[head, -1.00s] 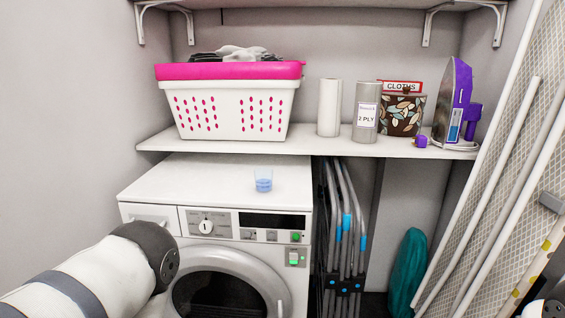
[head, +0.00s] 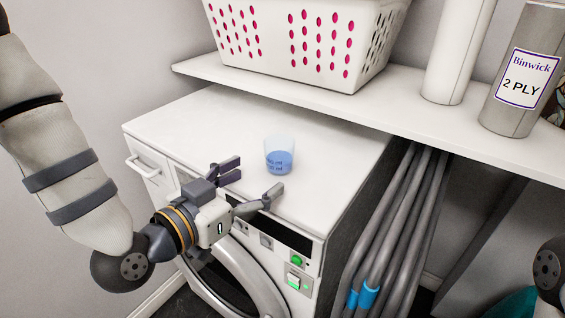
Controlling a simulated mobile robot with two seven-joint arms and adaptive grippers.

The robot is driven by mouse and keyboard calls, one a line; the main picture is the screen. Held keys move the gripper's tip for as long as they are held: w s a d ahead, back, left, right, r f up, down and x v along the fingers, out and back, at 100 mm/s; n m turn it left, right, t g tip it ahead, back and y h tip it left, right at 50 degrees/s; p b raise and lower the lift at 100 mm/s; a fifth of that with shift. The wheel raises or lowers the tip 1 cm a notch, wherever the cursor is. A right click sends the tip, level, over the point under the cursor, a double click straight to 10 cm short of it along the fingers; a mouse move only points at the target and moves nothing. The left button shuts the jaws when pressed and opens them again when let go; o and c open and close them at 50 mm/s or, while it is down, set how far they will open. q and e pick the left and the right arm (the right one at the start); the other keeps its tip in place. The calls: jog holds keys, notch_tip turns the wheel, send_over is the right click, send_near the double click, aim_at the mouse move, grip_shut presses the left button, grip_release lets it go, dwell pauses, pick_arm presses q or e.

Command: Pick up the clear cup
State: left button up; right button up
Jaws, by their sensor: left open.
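The clear cup (head: 279,155) stands upright on top of the white dryer (head: 220,118), near its front edge. It has a blue lower part with small markings. My left gripper (head: 256,183) is open in front of the cup, at the dryer's front edge. Its two fingers are spread, one to the left of the cup and one just below it in the picture. The fingers hold nothing, and whether either touches the dryer top is hard to tell. Part of my right arm (head: 547,270) shows at the right edge; its gripper is out of view.
A shelf (head: 290,85) runs behind and above the dryer, with a white and pink basket (head: 300,40), a white roll (head: 458,50) and a grey "2 PLY" canister (head: 520,75). Folded grey poles (head: 395,220) stand right of the dryer. The dryer top around the cup is clear.

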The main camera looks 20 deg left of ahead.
aim_at(270, 162)
pick_arm(q)
jog(key=x, duration=0.4)
jog(key=r+x, duration=0.1)
jog(key=x, duration=0.1)
jog(key=shift+w, duration=0.1)
pick_arm(e)
jog(key=shift+w+d, duration=0.2)
jog(key=shift+w, duration=0.1)
pick_arm(q)
jog(key=shift+r, duration=0.1)
jog(key=c, duration=1.2)
jog(key=shift+r, duration=0.1)
pick_arm(e)
jog(key=shift+w, duration=0.1)
pick_arm(q)
notch_tip(270, 162, up, 10)
jog(key=p, duration=0.2)
pick_arm(e)
jog(key=shift+w+r+t, duration=0.5)
jog(key=shift+w+r, duration=0.75)
jog(key=shift+r, duration=0.15)
